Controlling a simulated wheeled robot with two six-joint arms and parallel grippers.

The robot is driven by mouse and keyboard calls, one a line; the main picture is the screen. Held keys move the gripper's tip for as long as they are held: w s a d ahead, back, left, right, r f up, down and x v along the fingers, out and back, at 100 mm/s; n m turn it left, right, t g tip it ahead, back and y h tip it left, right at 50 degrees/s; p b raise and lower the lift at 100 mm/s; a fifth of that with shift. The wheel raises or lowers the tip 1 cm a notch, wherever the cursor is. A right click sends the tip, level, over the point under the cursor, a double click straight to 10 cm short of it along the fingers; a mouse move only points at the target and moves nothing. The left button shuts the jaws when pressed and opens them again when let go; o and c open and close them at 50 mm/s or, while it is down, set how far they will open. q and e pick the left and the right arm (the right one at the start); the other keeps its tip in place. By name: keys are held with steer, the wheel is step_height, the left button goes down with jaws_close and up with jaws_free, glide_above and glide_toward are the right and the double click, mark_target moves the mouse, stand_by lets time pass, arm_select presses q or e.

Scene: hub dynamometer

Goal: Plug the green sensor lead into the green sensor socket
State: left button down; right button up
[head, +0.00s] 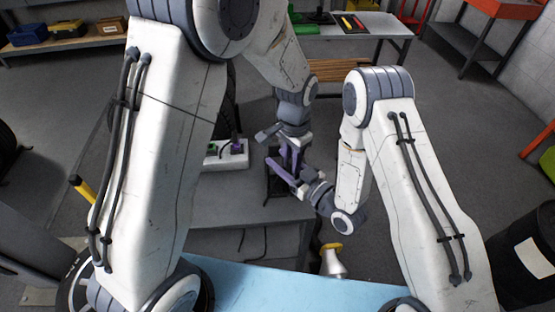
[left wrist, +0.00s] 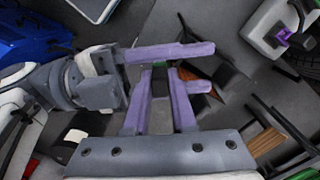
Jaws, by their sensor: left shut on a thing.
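My left gripper (head: 290,157) is above the grey bench, and its purple fingers (left wrist: 160,95) are shut on a small dark plug with a green face (left wrist: 159,72), which I take as the green sensor lead's plug. My right gripper (head: 281,171) is close beside it; in the left wrist view its purple fingers (left wrist: 190,68) look spread apart around the plug's area, without visible grip. The white socket box (head: 230,158) stands left of both grippers. It has a green socket (head: 212,149) and a purple connector (head: 237,146) on top. The lead's cable is mostly hidden.
A black tray (head: 278,187) lies on the bench (head: 245,182) under the grippers. Dark cables (head: 265,240) hang at the bench's front. A table with tools (head: 365,28) is farther back.

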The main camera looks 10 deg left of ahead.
arm_select(q)
steer(key=shift+w+d, duration=0.1)
steer(key=shift+w, duration=0.05)
arm_select(e)
steer(key=shift+s, duration=0.1)
jaws_close()
arm_select(q)
steer(key=c, duration=0.7)
jaws_free()
steer(key=shift+o, duration=0.2)
steer(key=shift+w, duration=0.1)
steer(key=shift+r, duration=0.1)
arm_select(e)
steer(key=shift+s, duration=0.1)
